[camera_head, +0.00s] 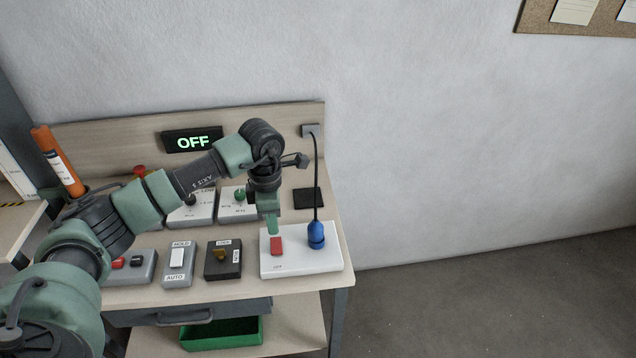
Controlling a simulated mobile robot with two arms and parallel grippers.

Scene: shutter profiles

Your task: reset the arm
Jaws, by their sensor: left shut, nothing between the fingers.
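My left arm comes in from the left and reaches over the wooden workbench (215,290). My left gripper (273,228) points down at the bench's right side. It is shut and empty, with its tips just above or beside a red rocker switch (277,245) on a white box (300,264). I cannot tell whether the tips touch the switch. A blue plug (316,236) stands upright on the same white box, right of the gripper, with a black cable rising from it. A display (192,139) on the back panel reads OFF in green. My right gripper is not in view.
Left of the white box stand a key switch box (223,262), a HOLD/AUTO switch (177,262) and a button box (130,268). Knob boxes (238,207) sit behind. A green bin (222,334) is on the lower shelf. The floor at right is clear.

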